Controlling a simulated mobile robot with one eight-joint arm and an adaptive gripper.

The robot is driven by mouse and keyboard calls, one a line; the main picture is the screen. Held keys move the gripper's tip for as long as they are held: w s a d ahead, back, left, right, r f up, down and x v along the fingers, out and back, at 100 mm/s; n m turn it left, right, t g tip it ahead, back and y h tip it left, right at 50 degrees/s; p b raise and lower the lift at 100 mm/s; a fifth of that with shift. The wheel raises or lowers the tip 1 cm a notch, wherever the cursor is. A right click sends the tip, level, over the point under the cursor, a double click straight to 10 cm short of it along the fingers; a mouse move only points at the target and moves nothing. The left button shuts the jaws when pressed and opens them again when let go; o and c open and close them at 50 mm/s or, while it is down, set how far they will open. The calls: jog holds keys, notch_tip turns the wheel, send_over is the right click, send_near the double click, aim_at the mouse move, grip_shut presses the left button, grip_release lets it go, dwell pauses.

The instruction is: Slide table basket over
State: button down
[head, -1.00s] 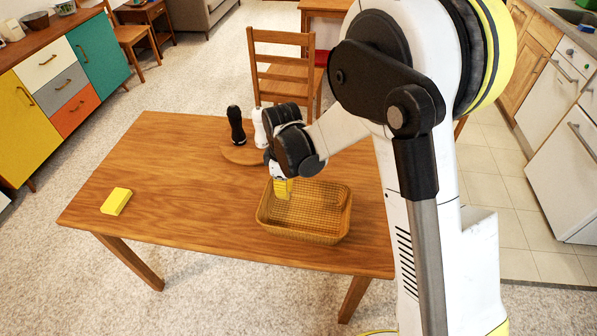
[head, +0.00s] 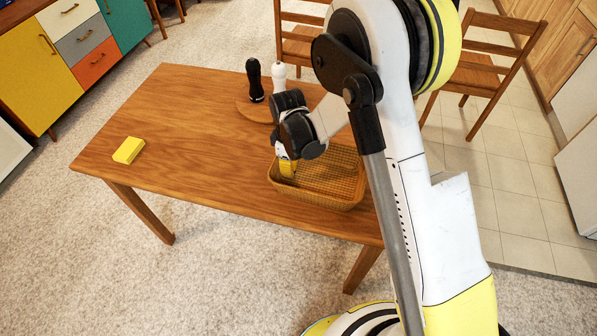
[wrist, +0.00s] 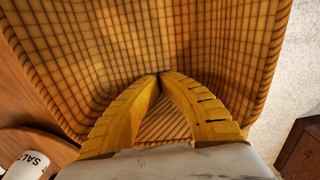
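A woven tan basket (head: 328,204) stands on the right part of the wooden table (head: 175,150), near its front edge. My gripper (head: 288,168) reaches down into the basket's left part. In the wrist view, the yellow fingers of my gripper (wrist: 160,75) converge with their tips together inside the basket (wrist: 90,45). Nothing shows held between them. Whether the fingers touch the basket's wall or floor is unclear. My arm covers part of the basket's right side in the head view.
A yellow block (head: 128,150) lies at the table's left. A black mill (head: 254,80) and a white salt mill (head: 280,77) stand on a round wooden board (head: 246,108) behind the basket. The table's middle left is clear. Chairs (head: 487,70) stand behind.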

jog(key=shift+w+a, duration=0.1)
jog(key=shift+a, duration=0.15)
